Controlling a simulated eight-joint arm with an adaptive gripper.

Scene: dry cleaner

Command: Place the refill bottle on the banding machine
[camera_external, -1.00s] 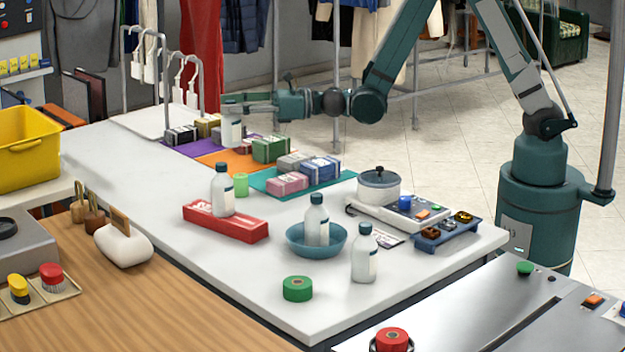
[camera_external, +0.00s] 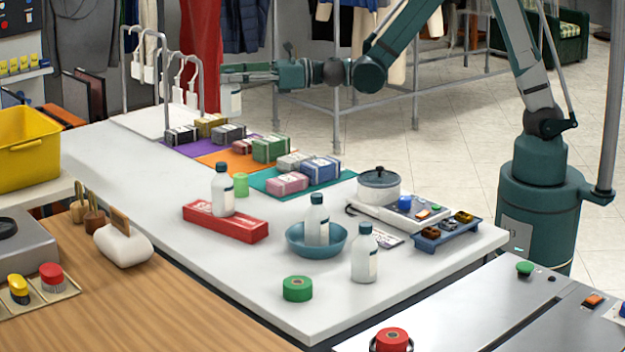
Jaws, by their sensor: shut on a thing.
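My gripper (camera_external: 226,73) is at the back, above the far part of the white table. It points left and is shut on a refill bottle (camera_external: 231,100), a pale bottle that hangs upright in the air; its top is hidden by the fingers. Similar pale bottles with teal caps stand on the red tray (camera_external: 246,230), in the blue bowl (camera_external: 298,245) and on the bare table (camera_external: 364,262). A white machine (camera_external: 374,212) with a blue button and a round lidded pot on it stands at the table's right; I cannot tell whether it is the banding machine.
Small banded bundles (camera_external: 271,149) lie on purple, orange and teal mats below my gripper. Metal racks (camera_external: 183,62) with white tags stand at left. A green roll (camera_external: 297,288) and a blue tray (camera_external: 430,240) are near the front. The table's left middle is clear.

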